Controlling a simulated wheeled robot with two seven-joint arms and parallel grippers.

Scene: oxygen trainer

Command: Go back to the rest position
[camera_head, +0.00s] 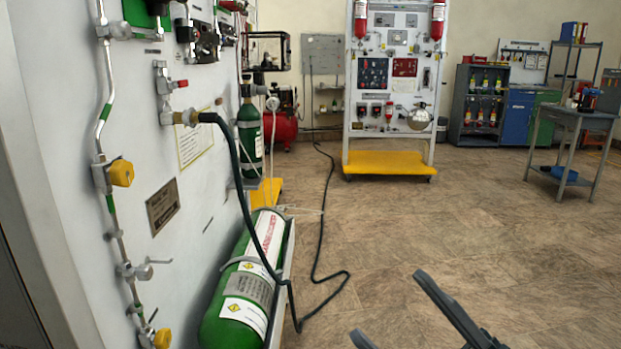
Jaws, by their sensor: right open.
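My right gripper (388,312) shows at the bottom edge of the head view, right of centre. Its two dark fingers are spread apart with nothing between them. It hangs over bare floor, to the right of the green oxygen cylinder (226,322) and apart from it. The rest of my right arm is cut off by the frame. My left gripper is not in the picture. The trainer panel (62,150) fills the left side, with pipes, yellow knobs and valves. A dark hose (243,170) is attached to a fitting on this panel and hangs down past the cylinder.
The hose runs on across the floor towards the back wall. A second panel on a yellow base (388,163) stands at the back. A grey workbench (590,120) stands at the right, with cabinets (522,116) behind. The brown floor (450,225) between them is clear.

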